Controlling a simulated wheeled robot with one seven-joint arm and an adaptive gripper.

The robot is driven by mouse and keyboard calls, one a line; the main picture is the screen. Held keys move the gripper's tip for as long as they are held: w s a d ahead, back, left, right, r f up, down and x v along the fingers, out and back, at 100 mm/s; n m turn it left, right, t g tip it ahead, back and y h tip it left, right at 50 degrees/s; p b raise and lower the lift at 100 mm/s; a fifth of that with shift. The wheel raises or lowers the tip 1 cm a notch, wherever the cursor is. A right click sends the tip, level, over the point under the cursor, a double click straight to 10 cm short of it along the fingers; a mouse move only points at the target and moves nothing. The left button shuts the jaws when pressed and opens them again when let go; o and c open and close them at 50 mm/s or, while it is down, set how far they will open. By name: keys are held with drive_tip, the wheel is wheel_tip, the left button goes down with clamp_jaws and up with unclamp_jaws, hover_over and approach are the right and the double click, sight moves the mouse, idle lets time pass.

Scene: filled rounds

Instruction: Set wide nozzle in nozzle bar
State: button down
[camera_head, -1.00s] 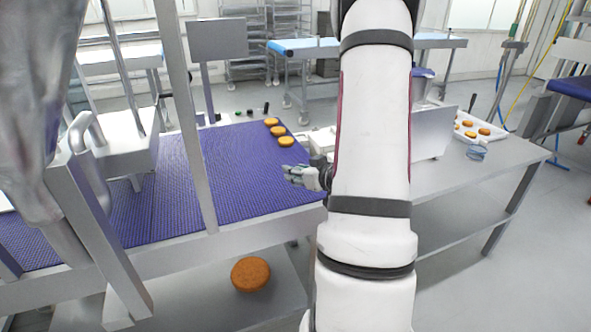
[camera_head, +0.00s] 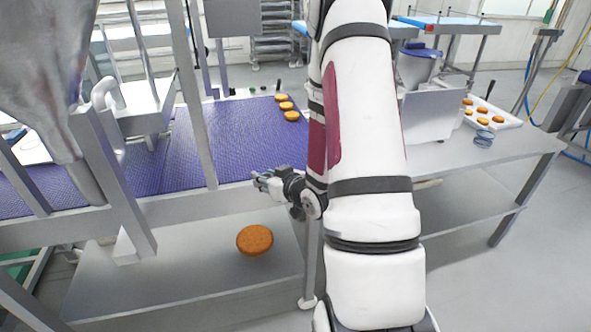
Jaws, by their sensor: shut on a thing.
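My gripper (camera_head: 263,182) is at the near edge of the purple conveyor belt, left of my arm. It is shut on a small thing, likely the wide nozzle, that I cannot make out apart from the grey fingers. I cannot pick out the nozzle bar for certain. Several small dark and green pieces (camera_head: 253,90) stand along the belt's far edge, too small to identify.
The purple belt (camera_head: 160,160) carries orange-brown rounds (camera_head: 286,104) at its far right. A metal hopper (camera_head: 35,70) and frame posts stand at the left. One round (camera_head: 254,240) lies on the lower shelf. A white tray (camera_head: 510,121) of rounds and a blue ring-like item (camera_head: 484,139) sit on the right table.

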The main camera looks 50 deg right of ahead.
drive_tip(key=w+a+f, duration=0.2)
drive_tip(key=w+a, duration=0.1)
drive_tip(key=a, duration=0.5)
drive_tip(key=w+a+f+n+y, duration=0.1)
drive_tip(key=w+a+f, duration=0.2)
drive_tip(key=a, duration=0.5)
drive_tip(key=w+a+f+n+y, duration=0.1)
drive_tip(key=w+a+f, duration=0.1)
drive_tip(key=a, duration=0.5)
drive_tip(key=shift+w+a+f, duration=0.15)
drive_tip(key=shift+w+a, duration=0.25)
drive_tip(key=shift+w, duration=0.25)
